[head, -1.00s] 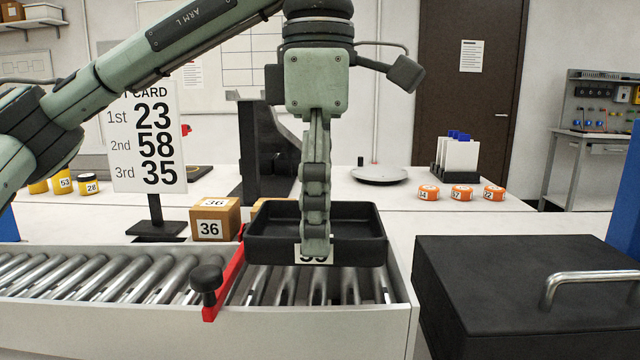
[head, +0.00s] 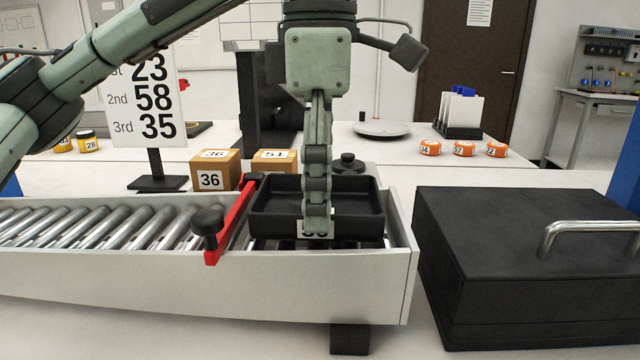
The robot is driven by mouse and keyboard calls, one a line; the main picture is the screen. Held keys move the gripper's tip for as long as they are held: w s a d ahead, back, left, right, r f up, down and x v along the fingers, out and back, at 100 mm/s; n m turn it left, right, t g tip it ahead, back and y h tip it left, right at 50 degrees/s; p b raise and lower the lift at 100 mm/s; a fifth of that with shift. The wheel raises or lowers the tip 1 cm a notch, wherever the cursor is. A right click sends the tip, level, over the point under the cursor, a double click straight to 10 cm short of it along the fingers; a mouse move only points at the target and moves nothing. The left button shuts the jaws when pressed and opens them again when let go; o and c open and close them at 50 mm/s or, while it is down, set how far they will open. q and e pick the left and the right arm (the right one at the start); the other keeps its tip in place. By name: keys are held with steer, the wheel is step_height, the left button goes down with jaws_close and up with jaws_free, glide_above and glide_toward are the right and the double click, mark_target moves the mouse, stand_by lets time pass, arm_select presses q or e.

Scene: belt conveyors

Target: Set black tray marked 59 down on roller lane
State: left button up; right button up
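The black tray (head: 270,218) is level at the right end of the roller lane (head: 95,225), right of the red stop bar (head: 233,220). Its white front label is mostly covered by my fingers, so the number is not readable. My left gripper (head: 317,225) points straight down and is shut on the tray's front wall. The tray sits low between the lane's side walls. I cannot tell whether its underside touches the rollers, as little shows beneath it. My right gripper is not in view.
Boxes 36 (head: 213,170) and 51 (head: 274,161) stand behind the lane. A card sign (head: 146,110) stands behind it at left. A black case (head: 520,260) with a metal handle is to the right. Orange tins (head: 464,149) are on the back table.

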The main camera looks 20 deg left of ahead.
arm_select(q)
steer(key=shift+f+b, duration=0.3)
steer(key=shift+f, duration=0.2)
